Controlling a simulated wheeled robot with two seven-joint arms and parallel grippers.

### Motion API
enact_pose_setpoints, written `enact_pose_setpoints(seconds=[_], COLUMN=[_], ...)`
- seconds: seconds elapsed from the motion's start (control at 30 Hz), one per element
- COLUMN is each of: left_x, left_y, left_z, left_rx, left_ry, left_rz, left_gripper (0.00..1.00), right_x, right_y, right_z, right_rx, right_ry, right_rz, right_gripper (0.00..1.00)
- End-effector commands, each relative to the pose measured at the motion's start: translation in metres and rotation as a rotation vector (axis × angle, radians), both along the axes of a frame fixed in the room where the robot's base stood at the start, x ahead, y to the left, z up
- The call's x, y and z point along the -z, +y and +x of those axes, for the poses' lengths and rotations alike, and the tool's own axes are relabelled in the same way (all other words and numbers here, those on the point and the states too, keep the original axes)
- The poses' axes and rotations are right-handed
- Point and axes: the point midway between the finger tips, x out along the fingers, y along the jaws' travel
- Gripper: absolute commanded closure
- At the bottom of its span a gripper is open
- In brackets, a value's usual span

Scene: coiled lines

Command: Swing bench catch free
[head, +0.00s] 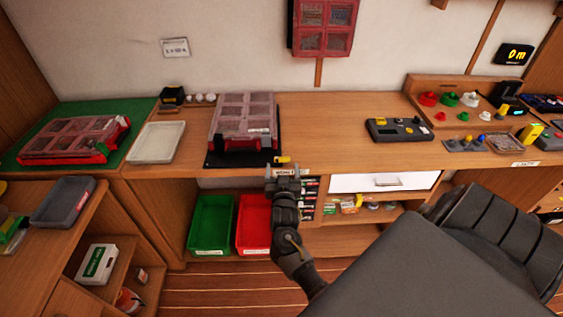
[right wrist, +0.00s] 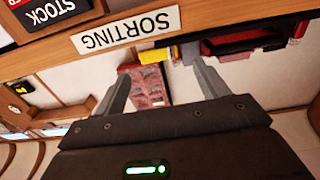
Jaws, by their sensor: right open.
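A small yellow piece, which looks like the bench catch (head: 283,159), sits at the front edge of the bench beside a black mat. In the right wrist view a yellow piece (right wrist: 152,56) shows close to the edge by the SORTING label (right wrist: 125,30). My right gripper (head: 283,170) is at the bench's front edge, just in front of the yellow piece. Its two fingers (right wrist: 165,78) are apart with nothing held between them. I cannot tell whether they touch the yellow piece. My left gripper is not in view.
A clear-lidded red organizer (head: 244,113) stands on the black mat behind the catch. A pale tray (head: 156,143) is to its left, a grey device (head: 399,130) to its right. Green (head: 210,224) and red bins (head: 252,222) sit below. The bench middle (head: 325,125) is clear.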

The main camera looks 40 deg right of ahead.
Motion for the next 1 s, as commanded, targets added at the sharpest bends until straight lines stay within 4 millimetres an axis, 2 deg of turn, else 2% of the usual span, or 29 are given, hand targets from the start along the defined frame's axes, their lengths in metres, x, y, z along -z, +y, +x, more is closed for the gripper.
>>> enact_pose_setpoints(seconds=[0.1, 0.33, 1.0], left_x=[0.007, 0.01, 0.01], left_y=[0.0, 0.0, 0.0], left_z=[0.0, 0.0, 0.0], left_rx=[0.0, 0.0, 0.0], left_ry=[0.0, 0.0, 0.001], left_rz=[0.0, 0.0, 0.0], left_gripper=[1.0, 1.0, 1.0], right_x=[0.002, 0.001, 0.003], right_y=[0.014, 0.028, 0.032], right_z=[-0.017, -0.034, -0.033], right_rx=[-0.001, -0.002, -0.016], right_ry=[0.0, 0.001, -0.004], right_rz=[0.002, 0.001, 0.025], right_gripper=[0.27, 0.27, 0.27])
